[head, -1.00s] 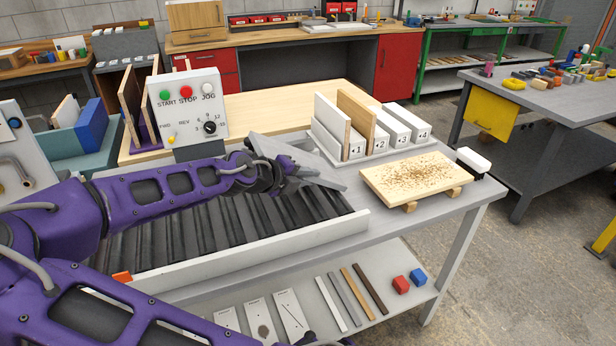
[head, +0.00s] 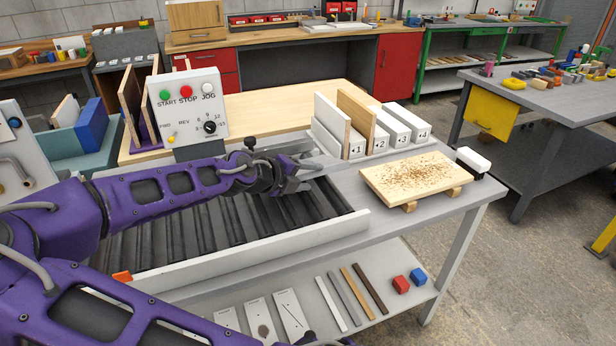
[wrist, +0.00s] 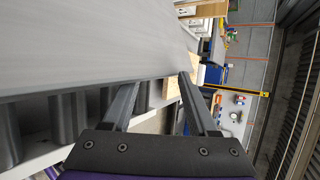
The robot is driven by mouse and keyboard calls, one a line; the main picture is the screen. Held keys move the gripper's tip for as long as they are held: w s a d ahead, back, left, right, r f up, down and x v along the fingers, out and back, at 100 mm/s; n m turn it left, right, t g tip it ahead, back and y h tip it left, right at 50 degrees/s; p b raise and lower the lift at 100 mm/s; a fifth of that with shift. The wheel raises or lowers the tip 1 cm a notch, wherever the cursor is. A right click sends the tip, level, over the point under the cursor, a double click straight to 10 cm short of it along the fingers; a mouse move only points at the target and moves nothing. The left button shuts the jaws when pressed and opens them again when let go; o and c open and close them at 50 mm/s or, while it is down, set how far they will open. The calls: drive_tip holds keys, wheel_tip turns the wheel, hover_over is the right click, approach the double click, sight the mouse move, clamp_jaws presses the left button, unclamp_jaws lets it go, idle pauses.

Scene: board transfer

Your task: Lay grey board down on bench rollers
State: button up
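The grey board (wrist: 80,45) fills the upper left of the wrist view, its long edge crossing near my fingertips. In the head view only a thin pale strip of the board (head: 325,161) shows beyond my gripper (head: 312,170); the rest is hidden by my gripper and arm. The dark bench rollers (head: 215,220) run beneath, and they also show below the board's edge in the wrist view (wrist: 60,115). My gripper's fingers (wrist: 159,78) stand well apart at the board's edge, with a clear gap between them. Whether the board rests fully on the rollers is unclear.
A white rail (head: 250,252) borders the rollers in front. The control box (head: 187,108) stands behind my arm. A rack of upright boards (head: 370,130) is at the back right, and a speckled wooden board (head: 410,180) lies on blocks to the right.

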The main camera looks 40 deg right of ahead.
drive_tip(key=shift+r, duration=0.15)
drive_tip(key=shift+r+y+p, duration=0.2)
drive_tip(key=shift+y+p, duration=0.3)
drive_tip(key=shift+p, duration=0.45)
drive_tip(key=y+p, duration=0.2)
drive_tip(key=shift+a+r+g+y+p, duration=0.15)
drive_tip(key=shift+r+g+y+p, duration=0.05)
drive_tip(key=shift+g+y+p, duration=0.1)
drive_tip(key=shift+f+y, duration=0.2)
drive_tip(key=shift+y, duration=0.2)
drive_tip(key=shift+a+g+y, duration=0.15)
drive_tip(key=shift+g+y, duration=0.15)
drive_tip(key=shift+y, duration=0.4)
